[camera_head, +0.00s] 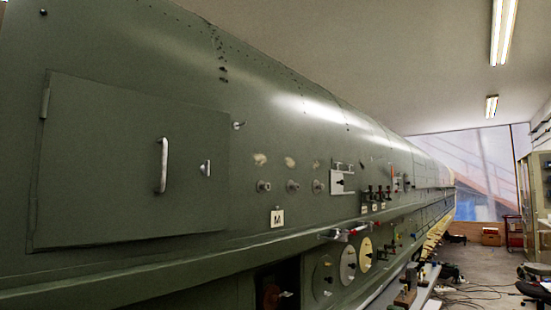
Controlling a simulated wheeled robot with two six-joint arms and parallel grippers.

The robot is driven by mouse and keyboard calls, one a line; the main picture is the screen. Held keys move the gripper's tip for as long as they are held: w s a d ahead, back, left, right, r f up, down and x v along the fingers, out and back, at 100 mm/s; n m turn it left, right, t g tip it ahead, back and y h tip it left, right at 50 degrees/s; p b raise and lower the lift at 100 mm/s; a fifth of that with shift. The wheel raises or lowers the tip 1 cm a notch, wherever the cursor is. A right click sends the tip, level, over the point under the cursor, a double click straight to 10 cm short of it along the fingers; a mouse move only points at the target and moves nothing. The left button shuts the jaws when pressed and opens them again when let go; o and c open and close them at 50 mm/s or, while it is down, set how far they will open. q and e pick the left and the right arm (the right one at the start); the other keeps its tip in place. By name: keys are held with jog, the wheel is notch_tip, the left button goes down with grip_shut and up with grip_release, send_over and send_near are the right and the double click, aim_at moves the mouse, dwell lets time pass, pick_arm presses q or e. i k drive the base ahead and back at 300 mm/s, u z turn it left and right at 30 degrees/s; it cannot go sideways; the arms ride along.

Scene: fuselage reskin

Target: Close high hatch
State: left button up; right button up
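The high hatch (100,160) is a dark green, roughly rectangular panel on the left of the fuselage side (260,95). It lies flat or nearly flat against the skin; I cannot tell whether it is fully flush. A silver vertical handle (163,166) stands on its right half. A small metal latch piece (206,168) sits right of the handle. A hinge-like strip (44,103) shows at its upper left edge. A small metal knob (238,125) sticks out of the skin just beyond the hatch's upper right corner. Neither gripper is in view.
Right of the hatch are several round knobs (292,186), a white switch plate (342,181) and an "M" tag (277,217). A ledge with levers (340,234) runs below.

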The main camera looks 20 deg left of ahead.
aim_at(116, 164)
jog(key=z, duration=0.6)
jog(key=k, duration=1.1)
jog(key=u, duration=1.25)
jog(key=i, duration=0.5)
